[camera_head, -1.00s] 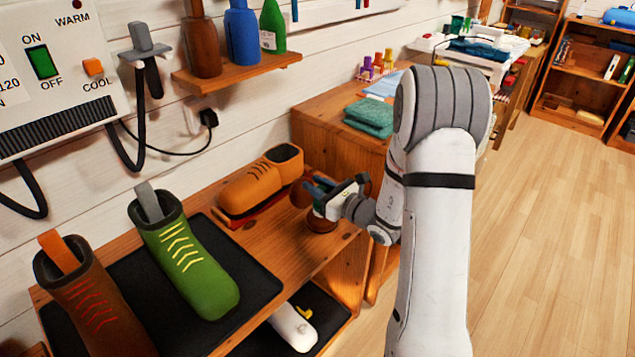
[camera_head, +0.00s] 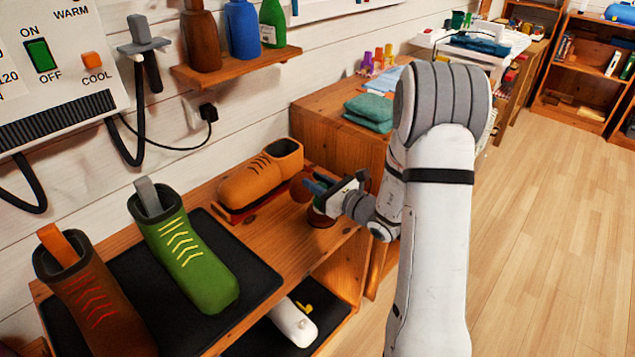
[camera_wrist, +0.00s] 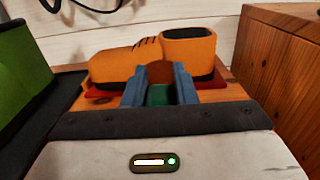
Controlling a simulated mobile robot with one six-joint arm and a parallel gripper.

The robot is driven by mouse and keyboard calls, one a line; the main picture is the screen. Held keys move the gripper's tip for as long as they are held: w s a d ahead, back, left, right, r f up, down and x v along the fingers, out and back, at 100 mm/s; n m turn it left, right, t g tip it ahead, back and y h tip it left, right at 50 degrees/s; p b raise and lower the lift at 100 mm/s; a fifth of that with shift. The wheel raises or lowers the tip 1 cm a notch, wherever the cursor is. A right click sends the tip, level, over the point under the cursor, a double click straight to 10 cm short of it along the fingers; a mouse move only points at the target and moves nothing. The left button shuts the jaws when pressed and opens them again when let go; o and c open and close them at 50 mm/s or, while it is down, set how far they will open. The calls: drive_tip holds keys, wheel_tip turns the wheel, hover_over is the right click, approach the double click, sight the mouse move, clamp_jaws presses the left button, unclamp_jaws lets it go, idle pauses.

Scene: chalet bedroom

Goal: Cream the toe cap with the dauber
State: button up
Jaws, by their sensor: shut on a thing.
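The orange shoe (camera_head: 258,180) stands on a red mat (camera_head: 236,214) on the wooden bench, its toe cap (camera_head: 236,191) toward the lower left. It also shows in the wrist view (camera_wrist: 125,65), toe to the left. My gripper (camera_head: 316,187) is just right of the shoe's heel end. In the wrist view its blue fingers (camera_wrist: 159,90) are shut on the dauber, with a green handle (camera_wrist: 159,95) and a round brown head (camera_wrist: 160,71). The head overlaps the shoe's side there; I cannot tell whether it touches.
A green boot (camera_head: 188,255) and a brown boot (camera_head: 95,300) stand on a black mat (camera_head: 245,275) to the left. A wooden cabinet (camera_head: 318,122) with folded teal cloths (camera_head: 370,112) rises behind. A white object (camera_head: 293,325) lies on the lower shelf.

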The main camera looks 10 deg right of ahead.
drive_tip(key=shift+f+b, duration=0.45)
drive_tip(key=shift+f, duration=0.05)
idle(1.4)
drive_tip(key=shift+r+p, duration=2.35)
drive_tip(key=shift+r, duration=1.25)
